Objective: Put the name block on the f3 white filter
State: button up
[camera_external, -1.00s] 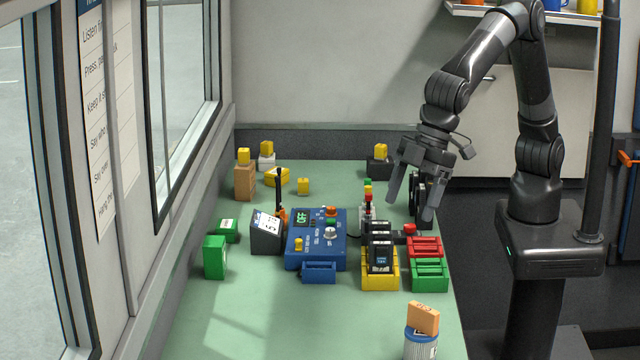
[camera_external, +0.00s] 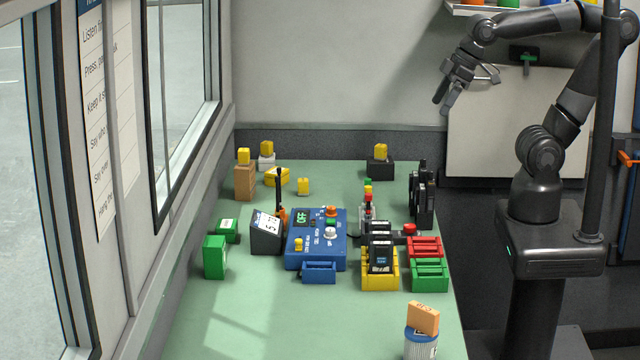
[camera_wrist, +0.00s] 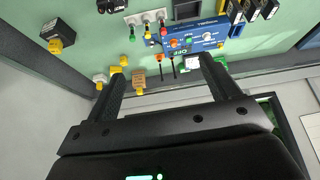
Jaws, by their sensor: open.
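An orange block (camera_external: 423,317) with dark marks sits slightly tilted on top of a blue-and-white ribbed cylinder (camera_external: 420,345) at the table's front right. I cannot read the labels, so I cannot tell whether these are the name block and the f3 white filter. A small white block (camera_external: 267,163) with a yellow cube (camera_external: 267,147) on it stands at the back left; it also shows in the wrist view (camera_wrist: 100,78). My gripper (camera_external: 443,107) is open and empty, high above the back right of the table. Its fingers also show in the wrist view (camera_wrist: 162,70).
A blue control box (camera_external: 316,240) stands mid-table. Yellow (camera_external: 380,283), red (camera_external: 425,247) and green (camera_external: 430,275) trays are to its right. Green blocks (camera_external: 215,257) are at left; a black block (camera_external: 379,168) with a yellow piece is at the back. The front-left tabletop is clear.

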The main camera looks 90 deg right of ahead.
jog(key=shift+m, duration=0.4)
jog(key=s, duration=0.1)
jog(key=s+d+f, duration=0.2)
jog(key=shift+s+d, duration=0.2)
jog(key=shift+r, duration=0.1)
dwell(0.7)
